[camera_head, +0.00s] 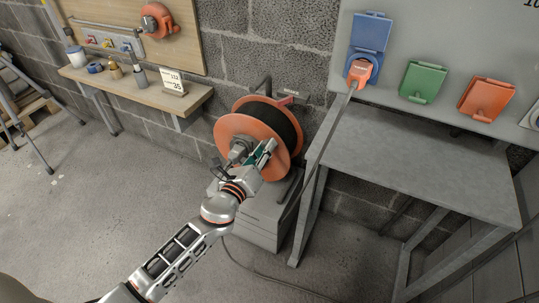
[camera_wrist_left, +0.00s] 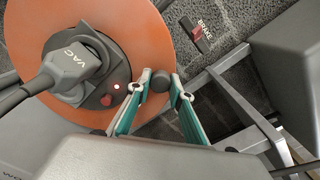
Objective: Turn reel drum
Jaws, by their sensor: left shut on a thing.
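The reel drum (camera_head: 223,130) has orange flanges with black cable wound between them; its orange face also fills the upper left of the wrist view (camera_wrist_left: 135,25). My left gripper (camera_head: 266,152) is at the near flange. In the wrist view its fingers (camera_wrist_left: 160,84) close around a dark round knob (camera_wrist_left: 161,80) at the flange's edge. A grey plug marked VAC (camera_wrist_left: 70,65) sits in the hub socket, with a small red light beside it. The plug's grey body shows at the hub in the head view (camera_head: 240,148). My right gripper is not in view.
A brake lever (camera_wrist_left: 195,35) with a label is on the block wall beside the drum. The reel stands above a grey box (camera_head: 245,222). A grey metal table (camera_head: 410,160) stands close on the right, with a cable running down past it. Open floor lies left.

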